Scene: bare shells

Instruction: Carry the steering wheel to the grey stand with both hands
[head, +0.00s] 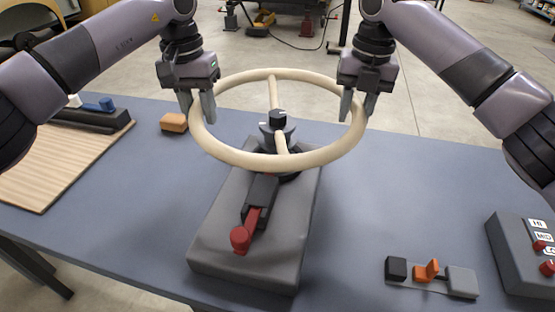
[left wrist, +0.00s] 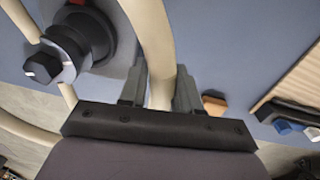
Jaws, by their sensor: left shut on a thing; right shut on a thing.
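The steering wheel (head: 238,157) is a cream ring with cream spokes, held roughly level above the table. My left gripper (head: 198,110) is shut on its left rim; the left wrist view shows the rim (left wrist: 157,45) between the fingers. My right gripper (head: 356,108) is shut on its right rim. The grey stand (head: 215,252) is a block on the table below the wheel, with a dark round mount and a red-ended lever (head: 240,238). A black-topped hub (head: 278,120) shows at the wheel's middle. Whether the wheel touches the mount is unclear.
A wooden board (head: 60,165) with a dark tray lies on the table's left. An orange-brown block (head: 174,122) sits near the back edge. Small black, orange and grey parts (head: 428,271) lie front right, near a grey control box (head: 520,255).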

